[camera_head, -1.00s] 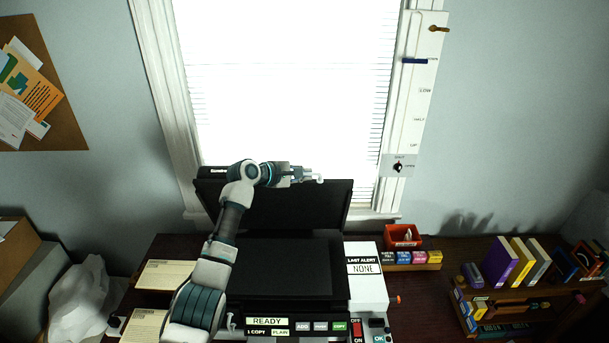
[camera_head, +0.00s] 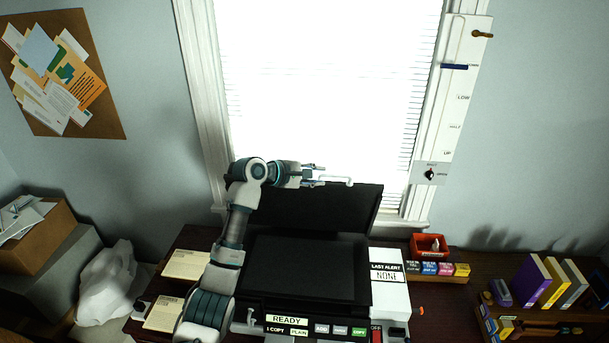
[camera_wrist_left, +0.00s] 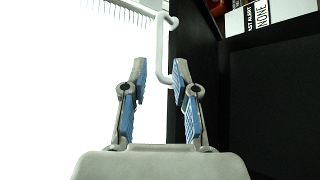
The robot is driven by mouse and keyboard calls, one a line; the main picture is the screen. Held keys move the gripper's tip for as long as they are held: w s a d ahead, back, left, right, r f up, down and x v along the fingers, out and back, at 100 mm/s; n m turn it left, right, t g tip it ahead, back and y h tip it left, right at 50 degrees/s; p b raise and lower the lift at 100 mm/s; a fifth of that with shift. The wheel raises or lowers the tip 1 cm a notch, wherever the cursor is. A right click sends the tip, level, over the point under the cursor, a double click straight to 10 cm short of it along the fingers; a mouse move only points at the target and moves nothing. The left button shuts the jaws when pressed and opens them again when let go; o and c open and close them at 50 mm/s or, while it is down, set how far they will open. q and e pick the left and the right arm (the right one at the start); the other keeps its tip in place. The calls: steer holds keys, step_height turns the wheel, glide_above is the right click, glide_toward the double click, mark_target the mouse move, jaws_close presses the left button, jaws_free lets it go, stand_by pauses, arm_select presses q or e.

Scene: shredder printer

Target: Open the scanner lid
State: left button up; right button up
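The scanner lid (camera_head: 330,208) is a dark panel standing raised, tilted back in front of the window. The dark scanner bed (camera_head: 305,268) lies uncovered below it. A white bar handle (camera_head: 340,181) is at the lid's upper edge. My left gripper (camera_head: 318,173) is at the left part of the handle, above the lid. In the left wrist view the left gripper (camera_wrist_left: 160,75) has its blue-padded fingers apart. The handle (camera_wrist_left: 164,50) passes beside the right-hand fingertip; I cannot tell if they touch. The right gripper is not in view.
The machine's front panel (camera_head: 290,328) has a READY display and buttons. A white LAST ALERT box (camera_head: 388,298) stands to its right. A red tray (camera_head: 429,245) and books (camera_head: 550,282) lie farther right. A white crumpled bag (camera_head: 108,287) is at the left.

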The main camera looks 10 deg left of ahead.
arm_select(q)
steer(key=v, duration=0.5)
steer(key=shift+a, duration=0.15)
